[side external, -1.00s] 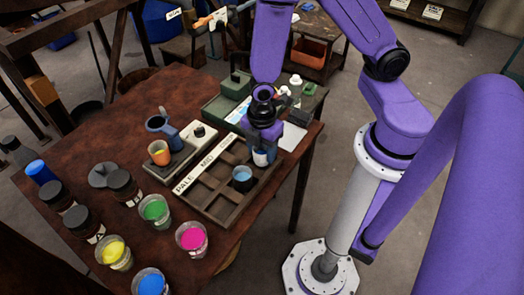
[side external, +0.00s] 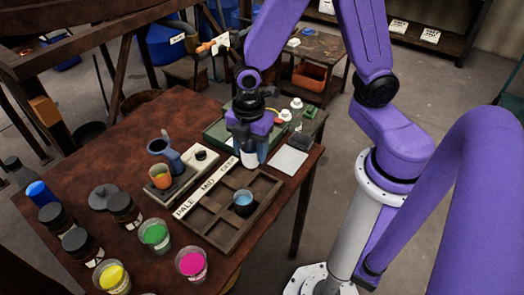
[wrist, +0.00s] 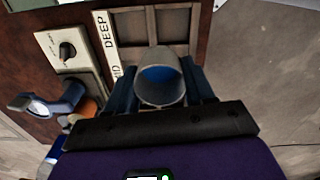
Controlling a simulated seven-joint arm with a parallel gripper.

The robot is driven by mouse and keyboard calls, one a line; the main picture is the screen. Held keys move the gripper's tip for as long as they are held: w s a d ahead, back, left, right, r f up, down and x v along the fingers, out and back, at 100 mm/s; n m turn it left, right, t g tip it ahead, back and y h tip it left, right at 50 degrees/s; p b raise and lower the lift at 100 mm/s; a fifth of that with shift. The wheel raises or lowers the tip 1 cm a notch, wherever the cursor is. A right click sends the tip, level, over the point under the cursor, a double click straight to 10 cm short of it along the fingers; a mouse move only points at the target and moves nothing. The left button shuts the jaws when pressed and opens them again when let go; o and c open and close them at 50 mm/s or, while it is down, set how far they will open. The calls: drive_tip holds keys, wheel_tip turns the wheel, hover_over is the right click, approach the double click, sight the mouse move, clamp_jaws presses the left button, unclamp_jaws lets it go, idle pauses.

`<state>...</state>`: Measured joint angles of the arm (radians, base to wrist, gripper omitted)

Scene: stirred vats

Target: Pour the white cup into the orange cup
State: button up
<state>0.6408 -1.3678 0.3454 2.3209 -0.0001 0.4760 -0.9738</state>
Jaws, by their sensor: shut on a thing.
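My gripper (side external: 250,148) is shut on the white cup (side external: 249,159) and holds it above the back end of the partitioned tray, near the DEEP end of its label strip. In the wrist view the white cup (wrist: 161,90) sits between my fingers (wrist: 160,88), with blue liquid inside. It looks about upright.
The stirrer (side external: 206,160) has a knob, and a blue-grey upright holder (side external: 172,158) stands by the orange cup. A blue-filled cup (side external: 243,209) sits in the tray (side external: 216,232). Paint cups (side external: 154,237) and dark jars (side external: 122,210) fill the table's front left.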

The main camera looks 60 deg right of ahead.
drive_tip(key=w+a+r+n+t, duration=0.2)
drive_tip(key=w+a+n, duration=0.5)
drive_tip(key=w, duration=0.4)
drive_tip(key=w+a+r+n+t, duration=0.2)
drive_tip(key=w+a+n+t, duration=0.2)
drive_tip(key=w+a+n, duration=0.3)
drive_tip(key=shift+w+a+n+t, duration=0.15)
drive_tip(key=shift+w+n+t, duration=0.15)
drive_tip(key=shift+w+n, duration=1.3)
drive_tip(key=shift+w+m, duration=0.25)
drive_tip(key=shift+m, duration=0.05)
